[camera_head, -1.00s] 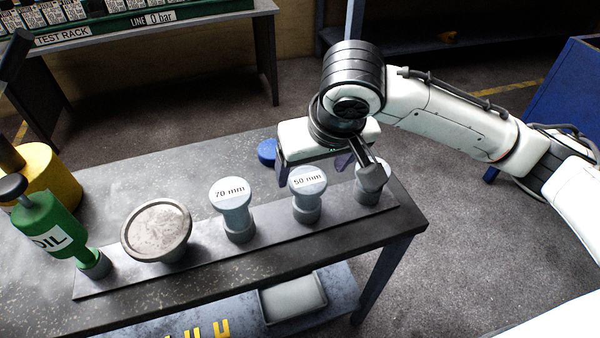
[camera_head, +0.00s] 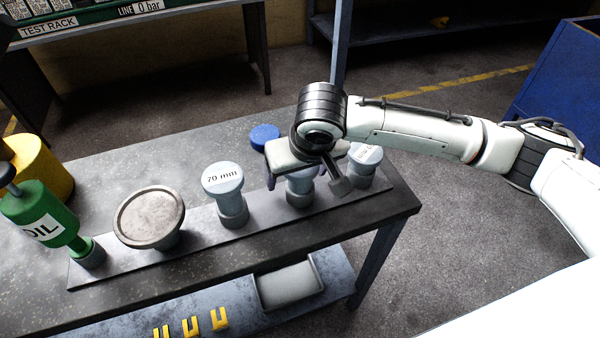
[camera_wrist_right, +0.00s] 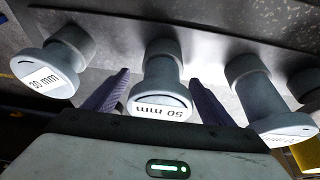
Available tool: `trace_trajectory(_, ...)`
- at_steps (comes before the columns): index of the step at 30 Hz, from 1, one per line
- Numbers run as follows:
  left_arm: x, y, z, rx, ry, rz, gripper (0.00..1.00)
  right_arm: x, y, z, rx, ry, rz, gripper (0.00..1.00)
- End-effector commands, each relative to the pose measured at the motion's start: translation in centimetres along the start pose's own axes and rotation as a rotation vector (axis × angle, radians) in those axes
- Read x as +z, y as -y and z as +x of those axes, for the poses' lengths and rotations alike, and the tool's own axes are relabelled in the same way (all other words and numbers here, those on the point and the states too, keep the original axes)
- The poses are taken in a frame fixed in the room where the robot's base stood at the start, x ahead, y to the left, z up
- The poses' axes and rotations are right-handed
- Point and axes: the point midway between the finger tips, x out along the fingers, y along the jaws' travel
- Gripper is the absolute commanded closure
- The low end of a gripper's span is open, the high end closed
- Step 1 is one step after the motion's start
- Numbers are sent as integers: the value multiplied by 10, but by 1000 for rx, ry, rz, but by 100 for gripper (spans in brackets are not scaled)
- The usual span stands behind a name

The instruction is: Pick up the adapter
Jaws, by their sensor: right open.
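Three grey, round-topped adapters stand upright on a strip along the table. The 50 mm adapter (camera_head: 300,194) is partly hidden by my right gripper (camera_head: 297,178) in the head view. In the right wrist view, the 50 mm adapter (camera_wrist_right: 161,92) stands between the two dark fingers of my right gripper (camera_wrist_right: 158,78), which is open. Gaps show on both sides, so the fingers look apart from it. The 70 mm adapter (camera_head: 224,190) stands to its left and the 30 mm adapter (camera_wrist_right: 52,72) to its other side. My left gripper is not in view.
A wide round saddle piece (camera_head: 149,217) and a green oil bottle (camera_head: 40,215) stand on the strip (camera_head: 195,237) further left. A yellow cylinder (camera_head: 38,165) is behind them. A blue round piece (camera_head: 264,137) lies behind the gripper. A tray (camera_head: 290,285) sits on the lower shelf.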

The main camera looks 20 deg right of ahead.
Motion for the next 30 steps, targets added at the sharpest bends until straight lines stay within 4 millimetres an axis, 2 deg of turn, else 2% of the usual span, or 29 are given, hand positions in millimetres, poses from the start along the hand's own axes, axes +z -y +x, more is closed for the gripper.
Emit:
trace_trajectory(1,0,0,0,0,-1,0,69,0,0,0,-1,0,0,26)
trace_trajectory(2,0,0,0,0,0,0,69,0,0,0,-1,0,0,31)
trace_trajectory(14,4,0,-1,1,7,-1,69,0,0,-1,-1,0,0,99)
trace_trajectory(23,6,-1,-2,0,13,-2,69,-4,1,-6,-4,-9,1,100)
trace_trajectory(26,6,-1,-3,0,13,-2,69,-9,1,-14,-5,-10,2,100)
trace_trajectory(30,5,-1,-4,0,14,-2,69,-17,2,-35,-6,-12,1,100)
